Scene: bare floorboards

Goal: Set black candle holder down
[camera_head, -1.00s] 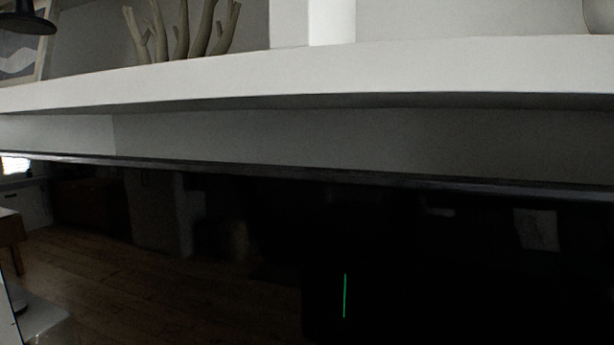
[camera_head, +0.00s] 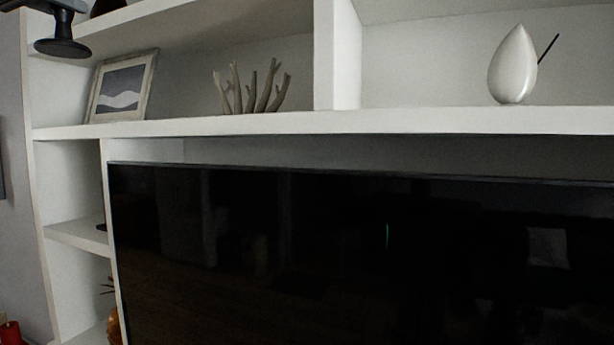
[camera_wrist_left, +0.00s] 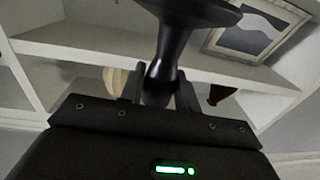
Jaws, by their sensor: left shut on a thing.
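The black candle holder (camera_head: 62,47) hangs at the top left of the head view, with its wide round end down and a narrow stem above. My left gripper (camera_head: 62,10) is at the top edge there, only partly in view. In the left wrist view, the gripper (camera_wrist_left: 160,90) is shut on the stem of the candle holder (camera_wrist_left: 172,45), and the wide end is away from the fingers. The holder is in the air in front of the white shelf unit (camera_head: 270,124), apart from its boards. My right gripper is not in view.
A framed picture (camera_head: 123,87), branching sculpture (camera_head: 250,92) and white teardrop vase (camera_head: 513,68) stand on the shelf. Bare shelf lies between the picture and sculpture. A white divider (camera_head: 337,55) stands right of the sculpture. A large black television (camera_head: 300,260) fills the space below.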

